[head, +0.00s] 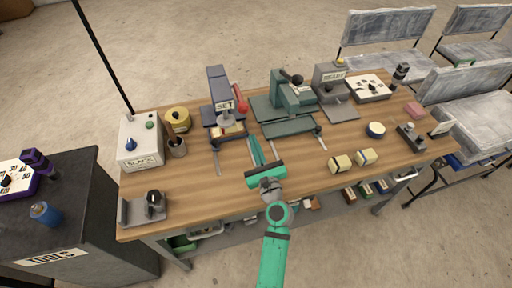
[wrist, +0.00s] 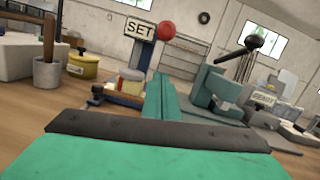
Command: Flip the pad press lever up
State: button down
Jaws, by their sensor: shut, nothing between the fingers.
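A blue-grey press (head: 217,88) with a SET sign (head: 225,106) stands left of centre on the bench. Its lever ends in a red ball (head: 240,105), which also shows in the wrist view (wrist: 166,30) beside the sign. A green press (head: 291,92) with a black-knobbed lever (head: 293,78) stands to its right; this lever points up at a slant in the wrist view (wrist: 253,41). No label tells me which is the pad press. My green gripper (head: 262,150) is shut and empty, low over the bench in front of the SET press, apart from both levers.
A grey control box (head: 140,138), a yellow pot (head: 177,119) and a cup with a handle (head: 177,148) stand to the left. Two cream blocks (head: 341,163) lie right of my gripper. A READY sign (head: 333,76) stands at the back. The bench's front middle is mostly clear.

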jog(key=w+a+r, duration=0.2)
jog(key=w+r, duration=0.2)
jog(key=w, duration=0.1)
jog(key=shift+w+a+r, duration=0.15)
jog(key=shift+a+r, duration=0.15)
jog(key=shift+r, duration=0.05)
dwell(0.3)
